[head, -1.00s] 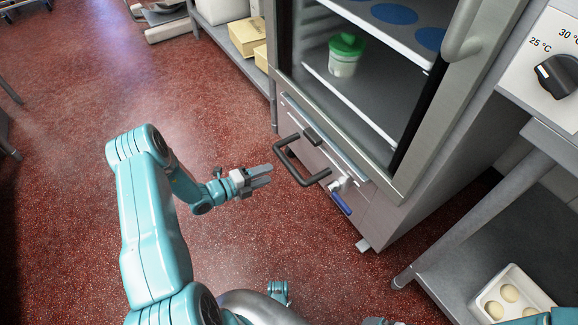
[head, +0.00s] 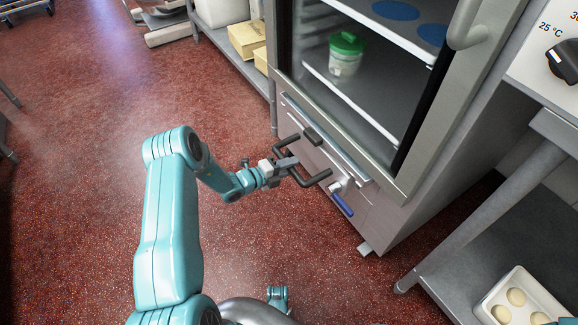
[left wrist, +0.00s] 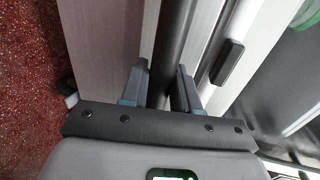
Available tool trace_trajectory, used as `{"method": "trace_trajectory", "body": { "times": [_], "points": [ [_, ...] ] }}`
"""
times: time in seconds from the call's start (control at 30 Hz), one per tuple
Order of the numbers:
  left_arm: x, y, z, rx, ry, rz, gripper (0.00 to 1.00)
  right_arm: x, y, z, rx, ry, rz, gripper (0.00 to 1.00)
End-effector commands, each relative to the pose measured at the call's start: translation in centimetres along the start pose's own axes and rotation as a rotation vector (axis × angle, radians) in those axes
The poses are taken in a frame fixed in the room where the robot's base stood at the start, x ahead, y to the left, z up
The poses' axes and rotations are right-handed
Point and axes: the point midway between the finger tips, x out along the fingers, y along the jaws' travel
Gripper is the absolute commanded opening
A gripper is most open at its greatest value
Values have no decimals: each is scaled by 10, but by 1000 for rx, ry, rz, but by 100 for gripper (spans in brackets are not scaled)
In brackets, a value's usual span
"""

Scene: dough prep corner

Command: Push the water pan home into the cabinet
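The water pan shows as a steel drawer front (head: 308,157) low in the cabinet (head: 400,218), below its glass door. A black U-shaped handle (head: 318,180) sticks out from the front. A drain tap with a blue lever (head: 342,203) sits beside the handle. How far the pan stands out is hard to tell. My left gripper (head: 290,165) is at the handle. In the left wrist view its two fingers (left wrist: 163,88) stand apart on either side of the dark handle bar (left wrist: 172,40); a firm grip is not visible. My right gripper is out of view.
Inside the cabinet a green-lidded tub (head: 345,55) stands on a shelf. A steel table (head: 440,262) at right holds a white tray of dough balls (head: 488,304) on its lower shelf. Yellow boxes (head: 248,40) sit at upper left. Red floor is clear at left.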

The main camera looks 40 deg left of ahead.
Motion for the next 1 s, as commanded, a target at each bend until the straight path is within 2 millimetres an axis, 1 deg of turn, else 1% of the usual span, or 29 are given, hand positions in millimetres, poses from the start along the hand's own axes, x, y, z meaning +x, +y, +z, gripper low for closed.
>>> {"method": "trace_trajectory", "body": {
  "times": [0.17, 0.27, 0.4, 0.5, 0.6, 0.83, 0.87, 0.9, 1.0],
  "points": [
    [3, 0, 0, 1, 1, -1, 0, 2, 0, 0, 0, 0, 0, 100],
    [19, -2, 0, 4, 2, -3, 0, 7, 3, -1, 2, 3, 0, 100],
    [48, -7, 0, 4, 2, -3, 0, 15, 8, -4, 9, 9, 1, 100],
    [60, -10, 0, 3, 1, -2, 0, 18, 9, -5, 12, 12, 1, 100],
    [64, -13, 0, 1, 0, -1, 0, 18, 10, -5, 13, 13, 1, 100],
    [65, -15, 1, 2, -1, -3, 0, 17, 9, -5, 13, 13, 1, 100],
    [65, -15, 1, 2, -1, -4, 33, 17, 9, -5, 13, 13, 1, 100],
    [65, -15, 1, 2, -2, -4, 46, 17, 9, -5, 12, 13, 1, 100],
    [65, -15, 0, 2, -1, -3, 48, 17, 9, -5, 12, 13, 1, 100]
  ]
}}
